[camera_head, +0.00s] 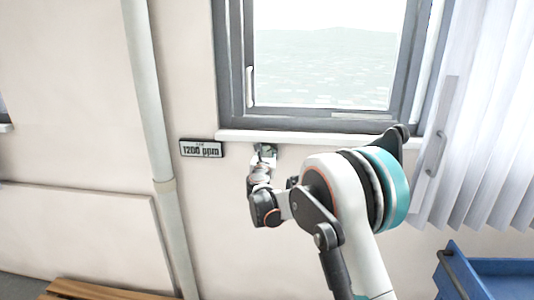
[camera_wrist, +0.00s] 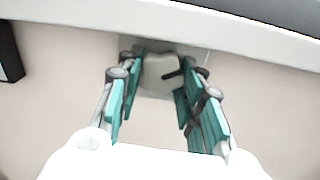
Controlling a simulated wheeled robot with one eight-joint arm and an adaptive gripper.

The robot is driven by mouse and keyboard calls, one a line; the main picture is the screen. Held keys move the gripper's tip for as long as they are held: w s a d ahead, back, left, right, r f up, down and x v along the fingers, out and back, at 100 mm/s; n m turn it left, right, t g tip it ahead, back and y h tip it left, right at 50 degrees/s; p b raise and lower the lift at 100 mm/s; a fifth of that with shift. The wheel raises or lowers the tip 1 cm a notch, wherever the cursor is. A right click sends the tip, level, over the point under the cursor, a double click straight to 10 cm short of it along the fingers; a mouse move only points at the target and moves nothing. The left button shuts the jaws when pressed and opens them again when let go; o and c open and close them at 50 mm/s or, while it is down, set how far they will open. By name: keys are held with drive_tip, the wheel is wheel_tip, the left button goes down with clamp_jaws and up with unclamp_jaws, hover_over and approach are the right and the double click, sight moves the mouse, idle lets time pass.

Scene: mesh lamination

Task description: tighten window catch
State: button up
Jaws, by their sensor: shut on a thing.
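The window (camera_head: 325,60) has a grey frame with a pale upright handle (camera_head: 249,86) on its left side. My gripper (camera_head: 263,152) is just under the sill, below and apart from that handle. In the wrist view, my gripper (camera_wrist: 160,78) has its teal-padded fingers on both sides of a pale rounded piece (camera_wrist: 158,72) at the wall under the sill, and is shut on it. Whether the piece is the window catch, I cannot tell. Its far side is hidden.
The white sill (camera_head: 300,138) runs right above my gripper. A sign (camera_head: 201,148) is on the wall to the left, beside a vertical pipe (camera_head: 152,100). Pale blinds (camera_head: 480,120) hang at right, above a blue cart (camera_head: 490,270). A wooden bench (camera_head: 95,290) is at lower left.

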drive_tip(key=shift+m, duration=1.7)
drive_tip(key=o, duration=1.1)
drive_tip(key=shift+a, duration=0.1)
drive_tip(key=s, duration=1.2)
drive_tip(key=shift+a, duration=0.2)
